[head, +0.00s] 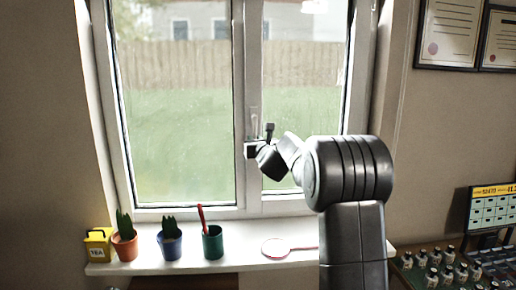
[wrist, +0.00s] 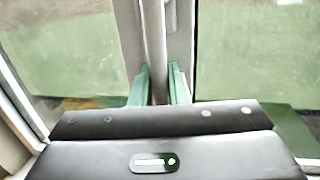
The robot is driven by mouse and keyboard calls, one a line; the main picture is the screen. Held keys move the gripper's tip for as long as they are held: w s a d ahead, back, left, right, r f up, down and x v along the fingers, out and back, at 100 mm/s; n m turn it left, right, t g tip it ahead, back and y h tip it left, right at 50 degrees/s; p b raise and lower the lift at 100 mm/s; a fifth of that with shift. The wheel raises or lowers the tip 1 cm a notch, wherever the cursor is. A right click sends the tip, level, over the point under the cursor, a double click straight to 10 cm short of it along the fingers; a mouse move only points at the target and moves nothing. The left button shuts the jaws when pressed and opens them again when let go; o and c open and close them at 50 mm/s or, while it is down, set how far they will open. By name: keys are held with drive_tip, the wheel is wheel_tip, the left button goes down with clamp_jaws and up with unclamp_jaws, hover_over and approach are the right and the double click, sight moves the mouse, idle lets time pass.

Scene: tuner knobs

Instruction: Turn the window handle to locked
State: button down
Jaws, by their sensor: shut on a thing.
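The window handle (head: 254,121) is a slim grey lever on the middle frame post of the window, and it stands about upright. In the wrist view the handle (wrist: 154,38) runs up from between the two green fingers. My gripper (head: 252,142) is at the lower part of the handle in the head view. In the wrist view my gripper (wrist: 159,82) is shut on the handle, with one finger on each side. The handle's lower end is hidden behind the gripper body.
Below, the white sill (head: 340,246) holds a yellow tea box (head: 98,244), an orange plant pot (head: 124,247), a blue plant pot (head: 170,247), a green cup (head: 213,243) and a magnifying glass (head: 276,248). Framed certificates (head: 448,33) hang at the right.

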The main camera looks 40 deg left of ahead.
idle(0.3)
drive_tip(key=c, duration=1.4)
unclamp_jaws()
drive_tip(key=shift+c, duration=0.2)
drive_tip(key=b+v, duration=0.4)
drive_tip(key=v, duration=1)
drive_tip(key=shift+w+a, duration=0.1)
drive_tip(key=p+x, duration=0.4)
drive_tip(key=x, duration=0.9)
drive_tip(key=shift+w+a+r, duration=0.1)
drive_tip(key=shift+w+a, duration=0.05)
drive_tip(key=shift+a, duration=0.2)
